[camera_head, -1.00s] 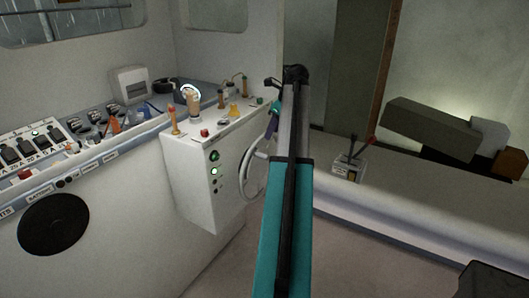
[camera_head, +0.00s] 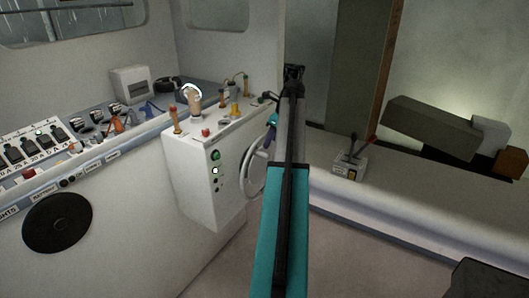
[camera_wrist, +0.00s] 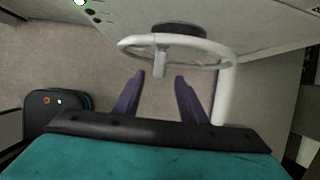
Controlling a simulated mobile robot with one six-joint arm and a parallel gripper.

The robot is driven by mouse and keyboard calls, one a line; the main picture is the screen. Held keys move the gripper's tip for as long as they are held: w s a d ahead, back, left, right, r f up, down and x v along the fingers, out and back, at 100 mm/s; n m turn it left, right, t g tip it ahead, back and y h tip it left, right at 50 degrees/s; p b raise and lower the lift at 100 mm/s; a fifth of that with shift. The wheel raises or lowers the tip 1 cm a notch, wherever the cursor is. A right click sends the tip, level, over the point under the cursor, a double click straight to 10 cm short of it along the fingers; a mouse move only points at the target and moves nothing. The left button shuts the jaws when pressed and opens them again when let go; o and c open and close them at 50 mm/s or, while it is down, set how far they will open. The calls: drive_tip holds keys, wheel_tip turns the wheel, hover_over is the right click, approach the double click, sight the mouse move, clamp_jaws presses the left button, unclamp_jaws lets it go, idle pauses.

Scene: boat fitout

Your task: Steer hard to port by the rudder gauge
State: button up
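The white steering wheel (camera_head: 247,173) is mounted on the side of the white console (camera_head: 192,178), partly hidden by my arm. In the wrist view the wheel's rim (camera_wrist: 222,47) and grey hub cross the upper middle. In the head view only a bit of purple finger shows beside my arm, near the wheel's top. I cannot pick out a readable rudder gauge.
Levers and knobs, including a yellow one (camera_head: 235,109), stand on the console top. A switch panel (camera_head: 32,147) lies left. A lever box (camera_head: 349,168) with a red handle sits on the bench right. Open floor (camera_head: 232,262) lies below the console.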

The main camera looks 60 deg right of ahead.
sight(265, 154)
drive_tip(key=shift+p+x, duration=1.05)
drive_tip(key=shift+x, duration=3.1)
